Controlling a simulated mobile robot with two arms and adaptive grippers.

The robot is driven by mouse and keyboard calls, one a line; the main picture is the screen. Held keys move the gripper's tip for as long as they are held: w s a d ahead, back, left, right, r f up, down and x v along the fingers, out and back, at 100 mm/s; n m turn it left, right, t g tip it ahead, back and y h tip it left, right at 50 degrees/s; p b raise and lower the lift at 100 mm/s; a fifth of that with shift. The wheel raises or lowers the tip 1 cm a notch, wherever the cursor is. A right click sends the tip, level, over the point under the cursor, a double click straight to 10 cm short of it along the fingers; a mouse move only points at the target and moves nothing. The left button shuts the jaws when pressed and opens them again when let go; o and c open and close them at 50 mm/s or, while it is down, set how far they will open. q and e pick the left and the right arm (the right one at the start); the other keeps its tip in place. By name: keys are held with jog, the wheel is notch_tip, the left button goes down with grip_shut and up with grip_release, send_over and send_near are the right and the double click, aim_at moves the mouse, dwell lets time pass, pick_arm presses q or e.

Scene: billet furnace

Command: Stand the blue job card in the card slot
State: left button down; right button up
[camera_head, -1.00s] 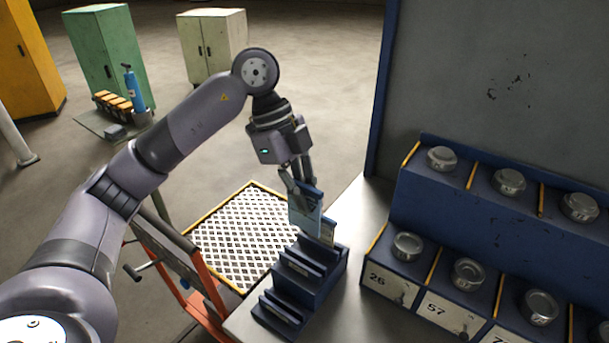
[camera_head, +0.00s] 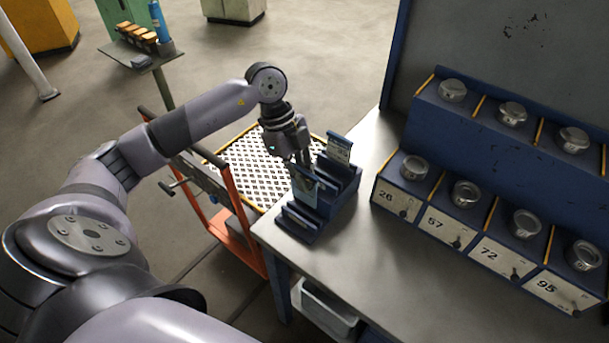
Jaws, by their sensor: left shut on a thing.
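The blue job card (camera_head: 304,187) is upright, slightly tilted, between the fingers of my left gripper (camera_head: 301,163), which is shut on its upper part. The dark blue stepped card rack (camera_head: 347,190) stands at the left corner of the bench. The card is over the rack's middle part, and its lower edge is at or just in front of a slot. I cannot tell whether it is inside the slot. Another card (camera_head: 339,147) with a pale face stands in the rack's back slot. My right gripper is not in view.
A blue two-tier rack (camera_head: 480,150) with several round metal tins and numbered labels stands right on the bench (camera_head: 385,262). Bare bench top lies between the racks. An orange-framed cart (camera_head: 237,222) is left of the bench. A pale bin (camera_head: 325,310) sits below.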

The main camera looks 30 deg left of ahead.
aim_at(304, 201)
pick_arm(q)
jog(key=shift+s+f+b, duration=0.1)
jog(key=shift+f+b, duration=0.75)
jog(key=shift+f, duration=0.3)
jog(key=shift+f+b, duration=1.1)
jog(key=shift+f, duration=0.15)
jog(key=shift+f+b, duration=0.85)
jog(key=shift+f, duration=0.9)
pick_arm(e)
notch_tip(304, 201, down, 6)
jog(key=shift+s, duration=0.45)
pick_arm(q)
jog(key=c, duration=1.7)
grip_release()
jog(key=shift+r, duration=0.1)
